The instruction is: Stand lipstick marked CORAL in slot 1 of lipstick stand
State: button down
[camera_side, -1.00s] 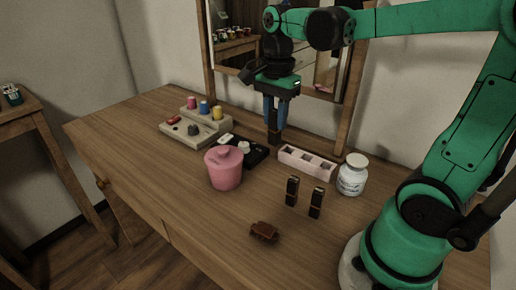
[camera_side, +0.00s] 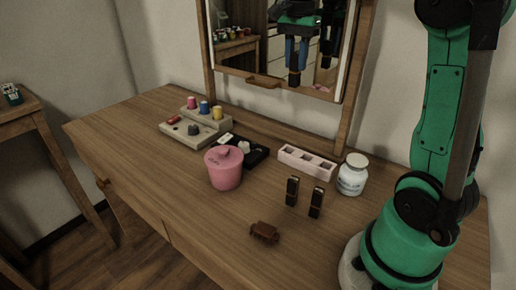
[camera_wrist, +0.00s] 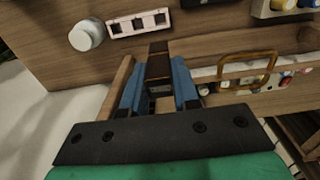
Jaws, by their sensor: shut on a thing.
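My gripper (camera_side: 297,62) is raised in front of the mirror, its blue fingers shut on a dark lipstick (camera_side: 294,77) that points down. The wrist view shows the held lipstick (camera_wrist: 158,65) between the fingers; I cannot read its marking. The pale pink lipstick stand (camera_side: 307,160) lies on the table below and in front of the mirror, its visible slots empty. It also shows at the top of the wrist view (camera_wrist: 138,33), apart from the lipstick. Two other dark lipsticks, one (camera_side: 292,190) and another (camera_side: 315,203), stand upright on the table; their markings are unreadable.
A white jar (camera_side: 352,175) stands right of the stand. A pink lidded pot (camera_side: 224,168), a black tray (camera_side: 258,156) and an organizer with colored items (camera_side: 190,138) are to the left. A brown clip (camera_side: 264,232) lies in front. The mirror (camera_side: 245,45) rises behind.

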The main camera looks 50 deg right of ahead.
aim_at(294, 86)
notch_tip(294, 86, down, 20)
jog(key=shift+d+r, duration=0.1)
jog(key=shift+r, duration=0.1)
jog(key=shift+f, duration=0.1)
dwell(0.3)
jog(key=c, duration=0.7)
grip_release()
jog(key=shift+o, duration=0.2)
notch_tip(294, 86, up, 12)
jog(key=shift+r, duration=0.1)
jog(key=s+a+f+n+t, duration=0.1)
jog(key=s+a+n+t, duration=0.1)
jog(key=a+n, duration=0.7)
jog(key=s+a+f+n+t, duration=0.1)
jog(key=a+n+t, duration=0.4)
jog(key=a+n, duration=0.4)
jog(key=shift+s+a+f, duration=0.25)
jog(key=shift+s+f, duration=0.15)
